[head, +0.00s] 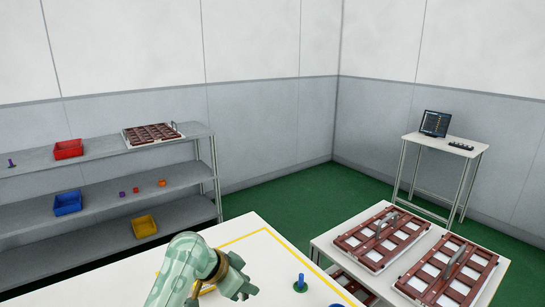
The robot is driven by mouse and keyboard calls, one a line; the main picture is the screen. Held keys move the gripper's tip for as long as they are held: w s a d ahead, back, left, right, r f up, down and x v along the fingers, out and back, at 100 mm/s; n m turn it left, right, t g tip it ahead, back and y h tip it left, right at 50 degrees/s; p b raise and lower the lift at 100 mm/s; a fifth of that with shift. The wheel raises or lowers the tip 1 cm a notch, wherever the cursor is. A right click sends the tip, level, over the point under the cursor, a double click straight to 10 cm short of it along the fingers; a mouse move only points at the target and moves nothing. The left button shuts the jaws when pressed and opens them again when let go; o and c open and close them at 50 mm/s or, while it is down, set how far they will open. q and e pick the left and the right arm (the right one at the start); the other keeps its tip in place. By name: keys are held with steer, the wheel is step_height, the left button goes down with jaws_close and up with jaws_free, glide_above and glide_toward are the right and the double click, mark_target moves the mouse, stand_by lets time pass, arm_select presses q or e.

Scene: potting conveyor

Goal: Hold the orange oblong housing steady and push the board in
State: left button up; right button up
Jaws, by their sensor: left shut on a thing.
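My left gripper (238,288) is low in the head view, over the white table (265,245). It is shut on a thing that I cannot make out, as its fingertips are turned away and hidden. The orange oblong housing and the board cannot be made out on the visible part of the table. A small orange piece (162,183) lies on the middle shelf at the left, too small to identify. My right gripper is not in view.
A blue peg-like part (300,283) stands on the table right of my left gripper. A side table (325,240) at the right holds brown racks (381,237). Grey shelves (100,205) at the left carry red (68,149), blue (67,203) and yellow (144,226) bins.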

arm_select(q)
steer(key=f, duration=0.3)
steer(key=w+d+f, duration=0.1)
steer(key=f, duration=0.2)
steer(key=d+f, duration=0.1)
steer(key=f, duration=0.3)
steer(key=shift+w+d, duration=0.25)
steer(key=shift+w, duration=0.1)
steer(key=o, duration=1)
steer(key=shift+o, duration=0.2)
